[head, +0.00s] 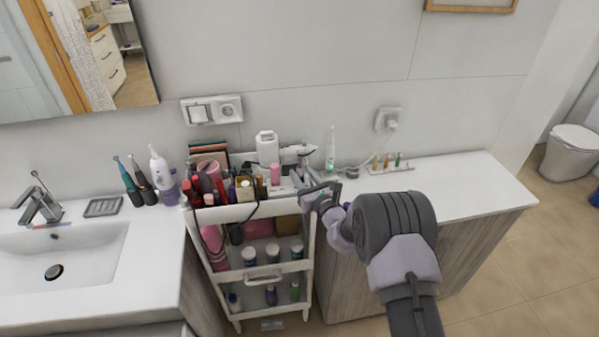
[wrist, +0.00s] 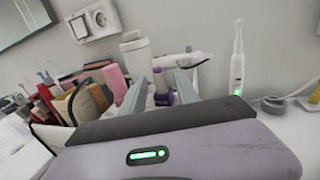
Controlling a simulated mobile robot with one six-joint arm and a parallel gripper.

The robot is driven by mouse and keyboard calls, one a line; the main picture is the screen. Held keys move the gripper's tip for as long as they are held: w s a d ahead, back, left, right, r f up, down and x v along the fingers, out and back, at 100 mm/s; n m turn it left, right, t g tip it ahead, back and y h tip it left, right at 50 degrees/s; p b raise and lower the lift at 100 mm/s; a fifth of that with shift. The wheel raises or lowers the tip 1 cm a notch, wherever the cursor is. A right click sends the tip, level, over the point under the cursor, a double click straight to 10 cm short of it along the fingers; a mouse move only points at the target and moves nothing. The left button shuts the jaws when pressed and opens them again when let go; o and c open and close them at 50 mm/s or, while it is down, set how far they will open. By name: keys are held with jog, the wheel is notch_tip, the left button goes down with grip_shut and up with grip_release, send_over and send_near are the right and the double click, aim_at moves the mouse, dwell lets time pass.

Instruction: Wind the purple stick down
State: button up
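The purple stick (wrist: 161,85) stands upright on the cart top in the wrist view, with a pale mauve upper part and a darker purple base. It appears between the two fingers of my gripper (wrist: 160,84), with a visible space on each side. My gripper is open and empty; I cannot tell how far the stick is from the fingertips. In the head view my gripper (head: 318,190) is at the right end of the cart top, and I cannot clearly pick out the stick there.
The white cart (head: 262,278) is crowded on top with bottles, brushes and boxes left of my gripper. A pink bottle (wrist: 114,82) stands left of the stick. A white electric toothbrush (wrist: 237,72) stands to the right. The counter (head: 455,185) at right is mostly clear.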

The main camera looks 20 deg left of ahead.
jog(key=shift+x, duration=1.05)
grip_shut()
jog(key=shift+a, duration=0.1)
jog(key=m+t+h+b, duration=0.1)
jog(key=m+t+h, duration=0.1)
jog(key=h, duration=0.1)
jog(key=shift+s, duration=0.1)
jog(key=shift+m+t+h, duration=0.4)
jog(key=shift+m, duration=0.1)
grip_release()
